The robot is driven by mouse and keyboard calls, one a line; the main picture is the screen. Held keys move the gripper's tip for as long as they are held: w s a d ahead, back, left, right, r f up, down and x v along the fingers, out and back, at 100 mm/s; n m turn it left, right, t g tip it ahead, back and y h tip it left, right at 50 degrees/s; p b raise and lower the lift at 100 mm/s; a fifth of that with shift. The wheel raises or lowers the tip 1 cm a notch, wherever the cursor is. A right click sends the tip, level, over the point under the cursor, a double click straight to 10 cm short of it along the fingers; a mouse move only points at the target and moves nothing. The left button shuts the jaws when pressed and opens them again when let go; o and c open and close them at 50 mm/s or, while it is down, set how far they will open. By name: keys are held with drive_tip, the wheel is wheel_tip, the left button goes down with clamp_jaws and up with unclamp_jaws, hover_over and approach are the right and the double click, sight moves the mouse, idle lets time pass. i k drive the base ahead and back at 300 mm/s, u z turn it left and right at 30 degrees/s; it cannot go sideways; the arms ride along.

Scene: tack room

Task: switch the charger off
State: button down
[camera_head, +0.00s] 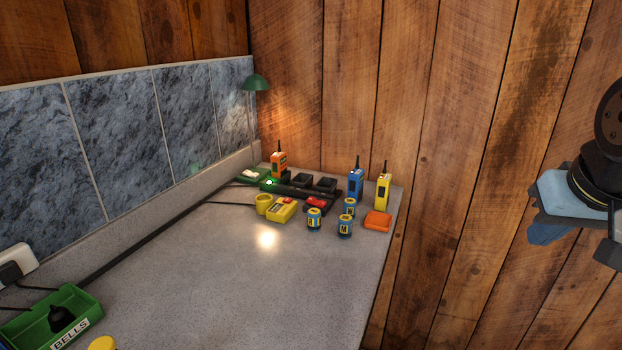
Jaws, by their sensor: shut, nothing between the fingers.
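A long dark charger (298,191) stands at the far end of the grey counter, with an orange radio (279,160) upright at its left end. A small green light (269,183) glows there. Dark empty-looking bays lie to the right. A red part (317,202) sits at the charger's front right; it looks like a switch, but its position is too small to tell. My gripper (578,240) is at the right edge of the view, partly cut off, shut and empty. It is far to the right of the charger and apart from it.
A blue radio (355,183) and a yellow radio (383,190) stand right of the charger. Blue-yellow cans (345,228), a yellow box (281,211), a yellow cup (264,204) and an orange box (377,221) crowd its front. The middle counter is clear.

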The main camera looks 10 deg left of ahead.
sight(312, 200)
drive_tip(key=u, duration=0.2)
drive_tip(key=i, duration=0.6)
drive_tip(key=u, duration=0.45)
drive_tip(key=k, duration=0.85)
drive_tip(key=u, duration=0.2)
drive_tip(key=i, duration=0.85)
drive_tip(key=z, duration=0.1)
